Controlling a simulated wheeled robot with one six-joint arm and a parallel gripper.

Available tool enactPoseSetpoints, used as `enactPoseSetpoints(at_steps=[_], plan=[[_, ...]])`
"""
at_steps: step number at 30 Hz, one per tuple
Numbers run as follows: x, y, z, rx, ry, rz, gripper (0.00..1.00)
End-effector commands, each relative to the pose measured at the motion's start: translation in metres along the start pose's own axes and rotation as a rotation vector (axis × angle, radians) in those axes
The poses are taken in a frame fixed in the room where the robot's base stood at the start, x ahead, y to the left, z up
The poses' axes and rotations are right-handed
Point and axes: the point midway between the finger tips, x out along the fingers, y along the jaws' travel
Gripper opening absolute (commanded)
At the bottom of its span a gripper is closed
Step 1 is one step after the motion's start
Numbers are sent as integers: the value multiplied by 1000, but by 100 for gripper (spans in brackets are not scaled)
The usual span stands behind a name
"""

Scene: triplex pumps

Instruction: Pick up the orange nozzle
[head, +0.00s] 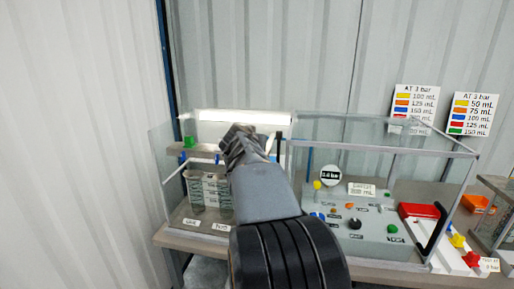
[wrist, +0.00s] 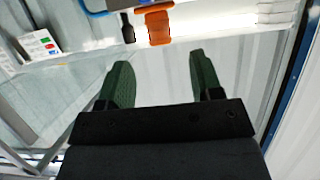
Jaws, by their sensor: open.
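In the wrist view an orange piece (wrist: 157,25), which looks like the orange nozzle, stands at the top of the picture, beyond the fingertips and roughly in line with the space between them. My gripper (wrist: 160,60) has its two green fingers apart, with nothing between them. In the head view my gripper (head: 243,143) is at the left glass case, in front of its lit strip. The orange piece cannot be made out there, and my arm covers that part.
A small black part (wrist: 128,27) and a blue curved tube (wrist: 95,8) lie beside the orange piece. In the head view, a green block (head: 189,141) sits on the shelf. The control panel (head: 375,233) stands right of my arm; a white rack (head: 440,255) holds yellow and red pieces.

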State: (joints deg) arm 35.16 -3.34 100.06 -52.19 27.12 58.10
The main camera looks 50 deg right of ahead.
Motion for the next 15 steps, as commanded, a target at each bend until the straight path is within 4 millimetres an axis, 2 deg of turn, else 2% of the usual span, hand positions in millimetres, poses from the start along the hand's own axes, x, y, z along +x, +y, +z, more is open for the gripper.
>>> enactPoseSetpoints(at_steps=[3, 8, 15], plan=[[12, 0, 0, 0, -1, 1, 60], [18, 1, 0, 0, -1, 1, 60], [48, 0, 0, -2, -4, 2, 60]])
